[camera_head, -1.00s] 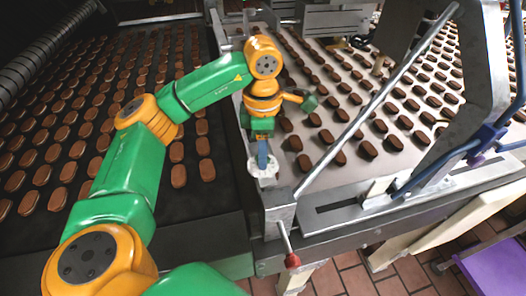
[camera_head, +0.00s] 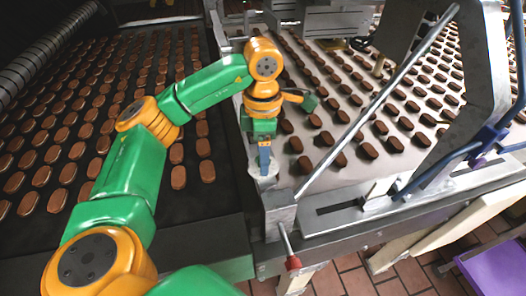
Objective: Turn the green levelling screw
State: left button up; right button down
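My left gripper (camera_head: 264,160) points down at the near end of the metal rail between the two conveyor belts. Its blue fingers are over a pale round fitting (camera_head: 264,174), overlapping it in the picture. I cannot tell whether they touch or grip it, or whether they are open or shut. No green levelling screw can be made out; it may be hidden under the gripper. My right gripper is not in view.
Brown biscuits lie in rows on the dark left belt (camera_head: 205,215) and the pale right belt (camera_head: 330,177). A red-tipped lever (camera_head: 292,262) hangs below the rail end. A slanted metal rod (camera_head: 375,100) rises to the right. A purple bin (camera_head: 495,268) is lower right.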

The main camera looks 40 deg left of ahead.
pick_arm(q)
notch_tip(320, 180, up, 6)
jog(key=shift+r+p, duration=0.2)
jog(key=shift+p, duration=0.65)
jog(key=shift+r, duration=0.4)
jog(key=shift+f, duration=0.1)
